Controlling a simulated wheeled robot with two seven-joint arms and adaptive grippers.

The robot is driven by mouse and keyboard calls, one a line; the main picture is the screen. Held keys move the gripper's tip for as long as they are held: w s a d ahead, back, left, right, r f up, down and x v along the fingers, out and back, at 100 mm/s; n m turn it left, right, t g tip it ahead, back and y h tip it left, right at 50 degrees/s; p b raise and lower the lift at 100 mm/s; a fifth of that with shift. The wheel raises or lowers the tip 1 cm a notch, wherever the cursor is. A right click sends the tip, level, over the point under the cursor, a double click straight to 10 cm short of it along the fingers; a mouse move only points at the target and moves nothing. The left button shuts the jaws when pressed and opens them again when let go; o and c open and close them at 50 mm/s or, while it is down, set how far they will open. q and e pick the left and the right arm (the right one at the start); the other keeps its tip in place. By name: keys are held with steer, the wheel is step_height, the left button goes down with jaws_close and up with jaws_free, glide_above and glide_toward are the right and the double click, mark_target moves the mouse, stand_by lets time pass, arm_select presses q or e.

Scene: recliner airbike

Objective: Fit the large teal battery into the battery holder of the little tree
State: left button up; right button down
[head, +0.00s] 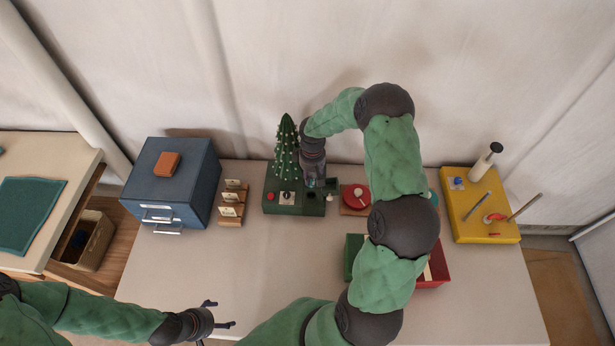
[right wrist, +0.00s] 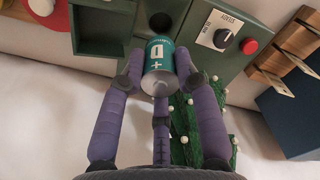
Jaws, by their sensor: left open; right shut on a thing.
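The little tree (head: 287,135) stands on a dark green base (head: 284,209) at the back of the table. My right gripper (head: 318,183) reaches down over the base's right part. In the right wrist view its fingers are shut on the large teal battery (right wrist: 159,54), with the plus mark and silver end toward the camera. Beyond the battery, the base shows a round dark hole (right wrist: 160,21) and an open rectangular compartment (right wrist: 103,24). The battery's far end is apart from the hole or just over it; I cannot tell which. My left gripper (head: 218,314) is open and empty at the front.
The base carries a knob (right wrist: 223,39) and red button (right wrist: 250,46). A blue drawer cabinet (head: 170,185) and card stand (head: 231,205) are left; a red round thing (head: 354,197), red bin (head: 437,270) and yellow tray (head: 485,228) are right. The table's front middle is clear.

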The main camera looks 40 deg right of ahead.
mark_target(311, 185)
arm_select(q)
steer(key=shift+f, duration=0.25)
arm_select(e)
steer(key=shift+f, duration=0.1)
arm_select(q)
steer(key=shift+f+b, duration=0.15)
steer(key=shift+b, duration=0.25)
arm_select(e)
steer(key=shift+f, duration=0.2)
arm_select(q)
steer(key=shift+f+b, duration=1.95)
arm_select(e)
steer(key=shift+f, duration=2.6)
arm_select(q)
steer(key=shift+f+b, duration=0.3)
steer(key=shift+f+b, duration=1.45)
arm_select(e)
steer(key=shift+f, duration=1.85)
steer(key=c, duration=0.8)
jaws_free()
steer(key=shift+a, duration=0.1)
arm_select(q)
steer(key=shift+a, duration=0.1)
arm_select(e)
steer(key=shift+s, duration=0.1)
arm_select(q)
steer(key=shift+w, duration=0.1)
